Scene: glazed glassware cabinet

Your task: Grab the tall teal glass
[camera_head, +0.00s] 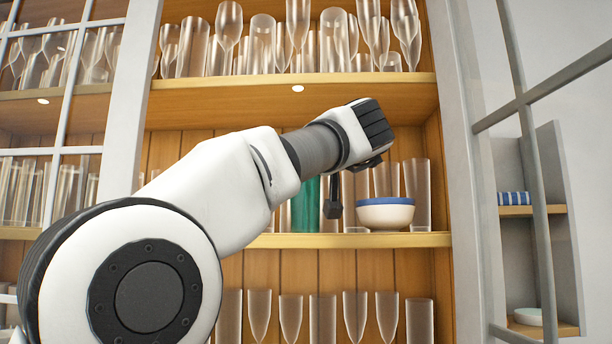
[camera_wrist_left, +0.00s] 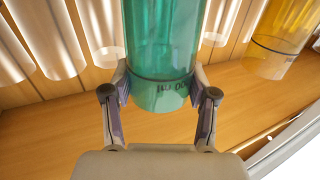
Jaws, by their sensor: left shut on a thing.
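The tall teal glass (camera_head: 305,205) stands on the middle shelf in the head view, partly hidden behind my left arm. In the left wrist view the teal glass (camera_wrist_left: 160,50) fills the upper middle, with dark lettering near one end. My left gripper (camera_wrist_left: 160,92) has one finger on each side of it and is shut on it near that lettered end. In the head view my left gripper (camera_head: 333,200) is mostly hidden by my own wrist; one dark finger shows beside the glass. My right gripper is in neither view.
A white and blue bowl (camera_head: 385,213) stands right of the teal glass, with clear glasses behind it. An amber glass (camera_wrist_left: 280,38) shows in the wrist view. Many clear glasses fill the shelves above and below. The cabinet door frame (camera_head: 535,150) stands open at right.

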